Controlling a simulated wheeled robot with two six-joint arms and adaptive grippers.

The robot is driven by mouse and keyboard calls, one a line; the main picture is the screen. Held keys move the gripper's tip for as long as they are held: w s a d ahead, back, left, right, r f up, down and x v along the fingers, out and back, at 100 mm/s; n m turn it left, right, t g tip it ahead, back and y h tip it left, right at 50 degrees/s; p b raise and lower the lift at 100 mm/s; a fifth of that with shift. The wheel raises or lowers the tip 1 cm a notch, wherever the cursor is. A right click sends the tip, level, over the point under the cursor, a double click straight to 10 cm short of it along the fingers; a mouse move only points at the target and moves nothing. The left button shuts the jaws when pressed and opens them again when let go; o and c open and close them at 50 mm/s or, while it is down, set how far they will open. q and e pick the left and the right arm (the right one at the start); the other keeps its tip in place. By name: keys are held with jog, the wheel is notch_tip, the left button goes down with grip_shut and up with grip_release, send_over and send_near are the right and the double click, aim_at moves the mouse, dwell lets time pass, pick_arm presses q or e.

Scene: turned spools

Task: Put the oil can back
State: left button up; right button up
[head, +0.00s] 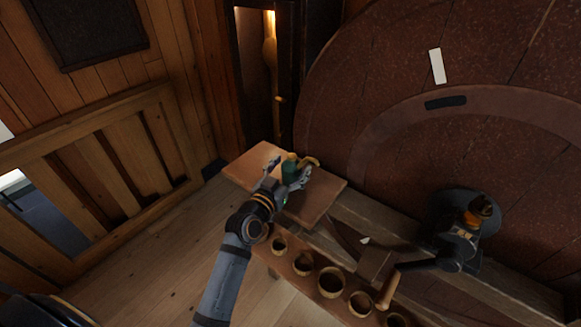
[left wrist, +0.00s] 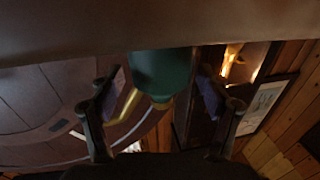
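The oil can (head: 290,168) has a green body and a brass-coloured spout. It stands on a small wooden table top (head: 322,196) in the head view, partly hidden by my left gripper (head: 286,178). In the left wrist view the picture is upside down, and the green can (left wrist: 160,72) hangs between the two fingers of my left gripper (left wrist: 160,92). A narrow gap shows on each side of the can, so the gripper looks open around it. My right gripper is in neither view.
A wooden rack (head: 303,263) with several round cups or holes runs below the table. A dark device with a wooden handle (head: 388,291) stands to the right, before a large reddish round wall (head: 400,60). A wooden railing (head: 110,160) is at left; floor is clear between.

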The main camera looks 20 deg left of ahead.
pick_arm(q)
jog(key=shift+w, duration=0.1)
jog(key=shift+w+f, duration=0.1)
jog(key=s, duration=0.1)
jog(key=s+b, duration=0.1)
jog(key=s, duration=0.1)
jog(key=shift+a+f, duration=0.2)
jog(key=s+a, duration=0.1)
jog(key=s, duration=0.8)
jog(key=shift+a+r+b, duration=0.25)
jog(key=shift+a+b, duration=0.1)
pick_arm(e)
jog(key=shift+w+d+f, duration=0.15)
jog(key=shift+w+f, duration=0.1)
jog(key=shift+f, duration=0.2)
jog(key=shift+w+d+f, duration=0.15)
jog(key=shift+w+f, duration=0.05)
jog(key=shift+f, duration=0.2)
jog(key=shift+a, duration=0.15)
